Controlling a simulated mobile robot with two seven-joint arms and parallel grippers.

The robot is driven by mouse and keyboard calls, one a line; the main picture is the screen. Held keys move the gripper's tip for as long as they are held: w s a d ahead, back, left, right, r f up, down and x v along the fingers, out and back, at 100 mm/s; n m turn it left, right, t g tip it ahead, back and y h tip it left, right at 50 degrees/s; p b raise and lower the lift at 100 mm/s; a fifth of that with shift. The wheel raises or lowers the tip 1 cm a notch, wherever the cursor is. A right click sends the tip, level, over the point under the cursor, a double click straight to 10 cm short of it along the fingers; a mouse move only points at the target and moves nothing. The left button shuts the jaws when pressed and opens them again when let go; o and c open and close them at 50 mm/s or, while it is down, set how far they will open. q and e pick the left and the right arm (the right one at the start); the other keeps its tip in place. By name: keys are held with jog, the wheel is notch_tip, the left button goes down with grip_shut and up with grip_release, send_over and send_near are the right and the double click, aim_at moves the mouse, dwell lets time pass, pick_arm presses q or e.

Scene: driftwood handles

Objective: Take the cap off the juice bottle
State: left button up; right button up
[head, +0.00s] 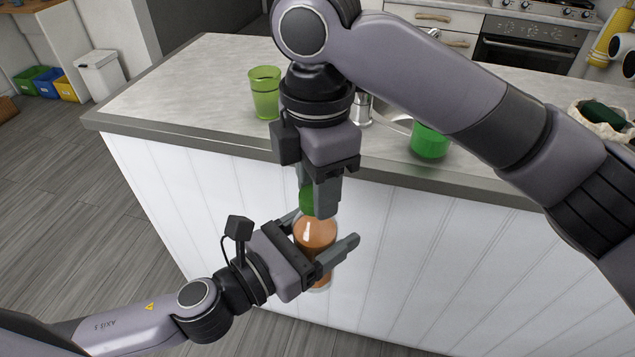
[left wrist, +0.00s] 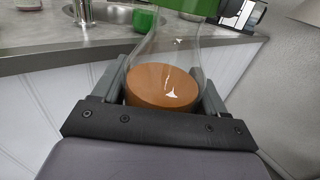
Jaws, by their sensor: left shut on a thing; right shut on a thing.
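The juice bottle (head: 316,236) is clear, with orange-brown juice in it, held in front of the counter. My left gripper (head: 325,230) is shut around its body from the left; the bottle also shows between the fingers in the left wrist view (left wrist: 163,86). The green cap (head: 306,201) is at the bottle's top, and its lower part shows at the top edge of the left wrist view (left wrist: 192,5). My right gripper (head: 316,203) comes down from above and is shut on the cap. I cannot tell whether the cap is loose on the neck.
The counter (head: 190,85) with its grey top stands just behind the bottle. A green glass (head: 265,95) and a green container (head: 430,141) stand on it, near a sink (head: 398,123). A bag (head: 597,115) lies at the right.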

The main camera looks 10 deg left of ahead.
jog(key=n, duration=0.4)
jog(key=shift+w+a+n, duration=0.1)
jog(key=shift+w+n, duration=0.05)
jog(key=shift+n, duration=0.25)
jog(key=n, duration=0.9)
jog(key=shift+w+a+r, duration=0.1)
jog(key=shift+r, duration=0.15)
jog(key=shift+r, duration=0.95)
